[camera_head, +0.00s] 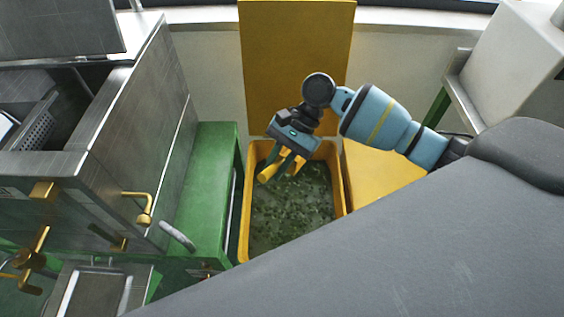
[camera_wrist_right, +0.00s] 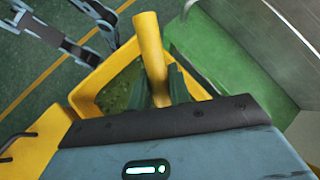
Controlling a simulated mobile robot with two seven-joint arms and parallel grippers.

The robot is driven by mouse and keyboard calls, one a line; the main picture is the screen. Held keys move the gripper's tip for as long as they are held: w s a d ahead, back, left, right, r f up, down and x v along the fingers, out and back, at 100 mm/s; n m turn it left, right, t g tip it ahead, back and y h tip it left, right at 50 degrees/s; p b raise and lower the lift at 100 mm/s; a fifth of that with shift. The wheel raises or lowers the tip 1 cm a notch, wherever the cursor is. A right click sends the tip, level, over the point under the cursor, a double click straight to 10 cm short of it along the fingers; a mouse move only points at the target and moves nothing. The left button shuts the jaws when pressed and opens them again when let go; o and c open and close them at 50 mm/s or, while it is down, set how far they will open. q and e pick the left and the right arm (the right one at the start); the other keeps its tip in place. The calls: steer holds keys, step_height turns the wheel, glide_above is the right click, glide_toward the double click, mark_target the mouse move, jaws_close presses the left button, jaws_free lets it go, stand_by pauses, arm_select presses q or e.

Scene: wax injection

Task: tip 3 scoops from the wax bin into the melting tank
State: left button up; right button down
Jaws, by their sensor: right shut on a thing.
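The wax bin (camera_head: 246,215) is a yellow open box on the floor, filled with dark green wax pieces (camera_head: 290,215). My right gripper (camera_head: 284,163) is over the far end of the bin, shut on the yellow scoop (camera_head: 267,173). In the right wrist view, the scoop's round yellow handle (camera_wrist_right: 149,45) stands between the dark fingers (camera_wrist_right: 162,88). I cannot make out the scoop's bowl or whether it carries wax. The melting tank (camera_head: 140,110) appears to be the open-topped steel unit at the left, with a perforated part inside. My left gripper is not in view.
A green bench (camera_head: 205,175) stands between the steel unit and the bin. A yellow upright panel (camera_head: 296,65) rises behind the bin, and a yellow surface (camera_head: 375,180) lies to its right. Brass handles (camera_head: 138,207) stick out from the steel unit's front.

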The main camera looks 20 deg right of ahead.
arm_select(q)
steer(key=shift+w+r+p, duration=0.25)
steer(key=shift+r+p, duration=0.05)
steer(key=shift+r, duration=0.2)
arm_select(e)
steer(key=shift+s+d+m+t+y, duration=0.15)
steer(key=shift+m+t+y, duration=0.15)
steer(key=shift+m, duration=0.3)
